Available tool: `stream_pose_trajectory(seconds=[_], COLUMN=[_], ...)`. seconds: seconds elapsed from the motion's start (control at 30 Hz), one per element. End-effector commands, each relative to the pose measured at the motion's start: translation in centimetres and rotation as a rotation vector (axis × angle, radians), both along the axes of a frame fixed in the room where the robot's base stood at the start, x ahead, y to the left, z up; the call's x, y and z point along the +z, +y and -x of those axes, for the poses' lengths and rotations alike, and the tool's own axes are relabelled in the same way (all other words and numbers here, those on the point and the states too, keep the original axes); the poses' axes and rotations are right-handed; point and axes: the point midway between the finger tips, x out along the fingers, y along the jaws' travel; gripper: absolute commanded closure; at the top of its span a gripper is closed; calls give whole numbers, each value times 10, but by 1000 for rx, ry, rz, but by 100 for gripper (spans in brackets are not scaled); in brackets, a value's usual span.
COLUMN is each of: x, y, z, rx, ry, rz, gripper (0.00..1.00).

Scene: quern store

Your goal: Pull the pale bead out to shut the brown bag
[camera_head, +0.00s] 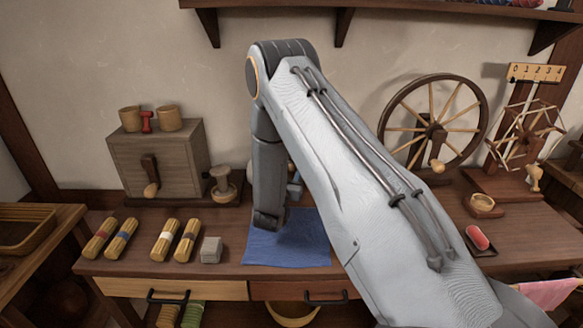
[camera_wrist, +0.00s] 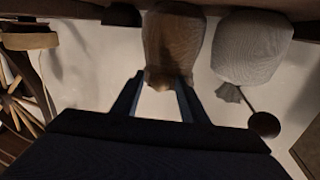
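In the wrist view, which appears upside down, the brown bag (camera_wrist: 172,40) is at the top middle with its gathered neck toward my gripper. My gripper (camera_wrist: 160,80) has its two fingers apart, with the bag's neck just beyond or between their tips; I cannot tell if they touch it. Pale wall shows between the fingers. I cannot make out the pale bead; it may be hidden by the fingers or neck. A grey-white bag (camera_wrist: 252,48) is beside the brown one, with a cord from its neck to a dark bead (camera_wrist: 264,125). My arm hides both bags in the head view.
A blue cloth (camera_head: 290,245) lies on the workbench. At its left are a grey block (camera_head: 211,250), several tied straw bundles (camera_head: 165,240) and a wooden box (camera_head: 160,160). A spinning wheel (camera_head: 433,125) and a red oval piece in a dark dish (camera_head: 478,238) are at right.

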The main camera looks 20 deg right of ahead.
Motion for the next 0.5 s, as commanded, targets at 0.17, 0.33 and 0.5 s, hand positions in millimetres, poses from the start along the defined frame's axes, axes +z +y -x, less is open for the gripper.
stream_pose_trajectory(seconds=[0.17,0.33,0.5], x=[1,0,0], y=[-6,-7,-6], z=[-9,-9,-9], rx=[0,1,1], ry=[-1,1,1], rz=[1,1,1], gripper=[61,61,76])
